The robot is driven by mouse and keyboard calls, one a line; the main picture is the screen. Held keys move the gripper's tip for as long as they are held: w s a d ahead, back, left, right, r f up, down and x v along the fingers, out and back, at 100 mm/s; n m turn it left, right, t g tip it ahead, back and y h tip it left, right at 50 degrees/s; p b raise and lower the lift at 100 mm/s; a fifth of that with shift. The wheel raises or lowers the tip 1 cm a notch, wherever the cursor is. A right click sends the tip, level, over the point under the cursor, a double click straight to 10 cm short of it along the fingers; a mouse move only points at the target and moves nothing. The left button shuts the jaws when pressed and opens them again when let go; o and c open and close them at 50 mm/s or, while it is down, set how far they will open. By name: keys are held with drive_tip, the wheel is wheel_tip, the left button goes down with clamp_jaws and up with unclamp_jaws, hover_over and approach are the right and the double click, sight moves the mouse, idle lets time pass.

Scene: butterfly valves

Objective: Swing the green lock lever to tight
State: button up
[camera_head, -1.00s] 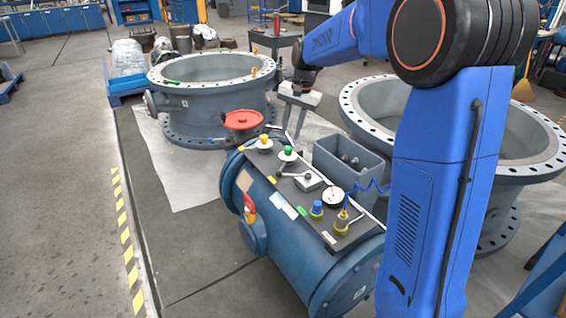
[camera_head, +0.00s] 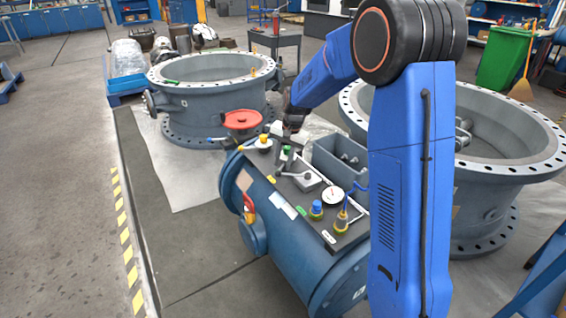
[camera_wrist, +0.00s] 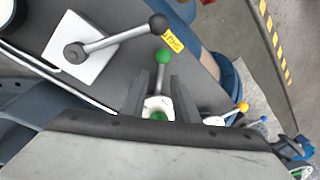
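The green lock lever (camera_wrist: 161,78) has a green ball knob, a metal rod and a white hub with a green centre. It stands on the dark top plate of the blue valve body (camera_head: 305,265). In the wrist view my gripper (camera_wrist: 161,88) is open, with one finger on each side of the lever's rod and gaps showing. The knob lies beyond the fingertips and the hub is between the fingers. In the head view my gripper (camera_head: 286,137) is just above the lever (camera_head: 287,154), which is partly hidden. I cannot tell the fingertips' height against the rod.
A black-knobbed lever on a white square plate (camera_wrist: 80,58) lies close to the left. A yellow-knobbed lever (camera_wrist: 225,117) is close to the right. A red handwheel (camera_head: 243,120), a dial gauge (camera_head: 333,196) and a grey bin (camera_head: 338,158) are also near.

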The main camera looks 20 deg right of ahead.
drive_tip(key=shift+f, duration=0.15)
clamp_jaws()
idle(1.4)
